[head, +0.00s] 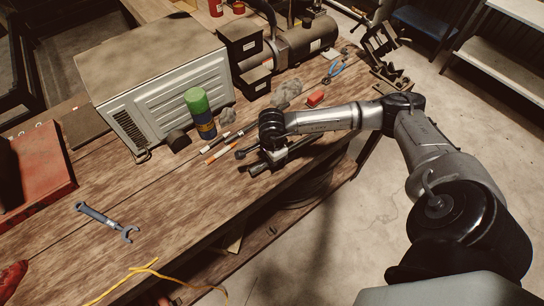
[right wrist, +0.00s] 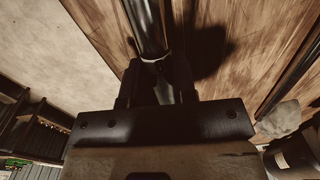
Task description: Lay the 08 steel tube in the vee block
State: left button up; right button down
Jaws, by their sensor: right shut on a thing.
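My right gripper (head: 248,161) is low over the front part of the wooden bench, its arm coming in from the right. In the right wrist view its fingers (right wrist: 155,80) are shut on a grey metal tube (right wrist: 147,25), which runs up out of the top of the picture. I take this to be the steel tube; no 08 mark is readable. In the head view the gripper and wrist mostly hide it. I cannot make out the vee block for certain in either view. My left gripper is not in view.
Slim rods (head: 217,151) lie just left of the gripper. Behind them stand a green-capped can (head: 199,110) and a large grey ribbed box (head: 160,80). A red block (head: 315,98) and blue-handled pliers (head: 334,73) lie farther right. A wrench (head: 108,221) lies at left, with bare wood around it.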

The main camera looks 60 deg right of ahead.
jog(key=shift+f, duration=0.2)
dwell(0.6)
jog(key=c, duration=1.1)
grip_release()
jog(key=shift+o, duration=1.4)
notch_tip(320, 180, up, 14)
jog(key=shift+b, duration=0.45)
jog(key=shift+f, duration=0.1)
